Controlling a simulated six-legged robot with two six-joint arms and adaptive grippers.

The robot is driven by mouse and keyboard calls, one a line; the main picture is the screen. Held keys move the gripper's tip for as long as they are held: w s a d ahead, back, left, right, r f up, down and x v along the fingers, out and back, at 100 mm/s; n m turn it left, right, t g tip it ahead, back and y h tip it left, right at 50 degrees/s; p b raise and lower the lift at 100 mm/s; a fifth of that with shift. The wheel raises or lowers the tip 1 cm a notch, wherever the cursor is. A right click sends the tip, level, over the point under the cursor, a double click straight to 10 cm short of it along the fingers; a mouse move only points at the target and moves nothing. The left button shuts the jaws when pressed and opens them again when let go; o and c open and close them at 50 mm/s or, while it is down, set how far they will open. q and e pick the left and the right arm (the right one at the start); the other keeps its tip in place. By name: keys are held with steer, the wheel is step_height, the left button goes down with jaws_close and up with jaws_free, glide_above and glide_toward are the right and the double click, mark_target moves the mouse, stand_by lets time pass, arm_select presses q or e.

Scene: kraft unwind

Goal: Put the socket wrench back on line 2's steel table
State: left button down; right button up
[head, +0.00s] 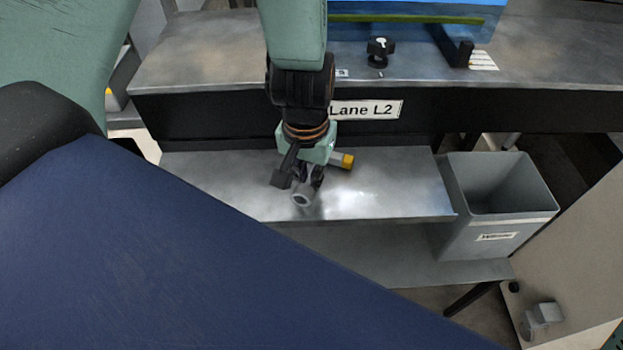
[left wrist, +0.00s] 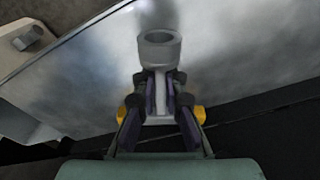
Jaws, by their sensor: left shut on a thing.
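The steel table (left wrist: 235,60) lies behind the wrench there. I cannot tell whether the wrench touches the table. My right gripper is not in view.
The "Lane L2" sign (head: 366,110) is on the dark front of the machine bench (head: 210,55). A grey waste bin (head: 490,215) stands right of the steel table. A lower grey shelf (head: 390,257) lies below it. The steel table's right part is clear.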

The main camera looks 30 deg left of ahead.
arm_select(q)
steer(key=shift+s+a, duration=0.2)
steer(key=c, duration=1.4)
jaws_free()
steer(key=shift+w+d+f, duration=0.1)
steer(key=shift+w+d, duration=0.1)
steer(key=shift+s+a, duration=0.1)
steer(key=shift+s+r, duration=0.1)
steer(key=shift+r, duration=0.1)
